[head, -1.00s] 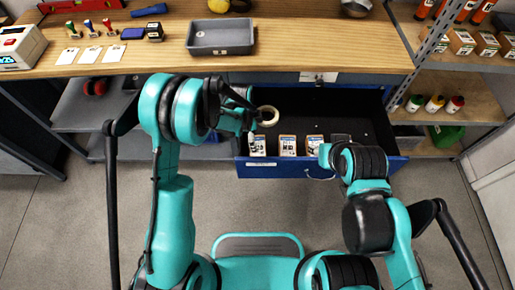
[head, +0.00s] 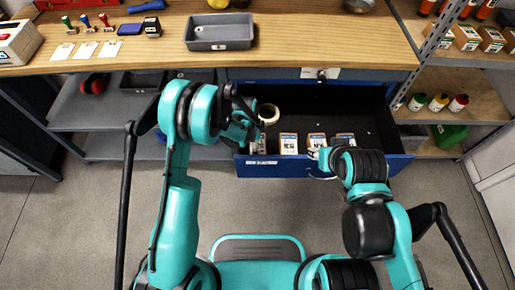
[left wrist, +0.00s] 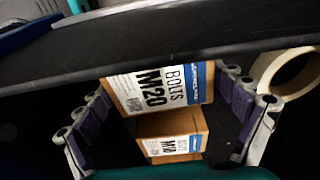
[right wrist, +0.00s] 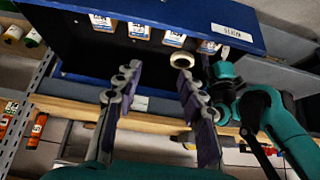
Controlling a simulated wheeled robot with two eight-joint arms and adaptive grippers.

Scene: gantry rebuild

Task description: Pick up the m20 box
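The M20 box (left wrist: 160,88), brown with a white and blue "BOLTS M20" label, stands in the open blue drawer (head: 222,168). In the left wrist view it lies between the two spread fingers of my left gripper (left wrist: 165,105). The fingertips are close to its sides; I cannot tell whether they touch. In the head view my left gripper (head: 254,132) is over the drawer's left end, partly hiding the leftmost box (head: 258,146). My right gripper (right wrist: 158,75) is open and empty; its fingertips are hidden in the head view, near the drawer's front.
An M10 box (left wrist: 172,146) sits close beside the M20 box. Other label-fronted boxes (head: 289,143) stand in a row along the drawer front. A tape roll (head: 268,113) lies just behind. The wooden bench (head: 330,45) overhangs the back; the drawer's right rear is clear.

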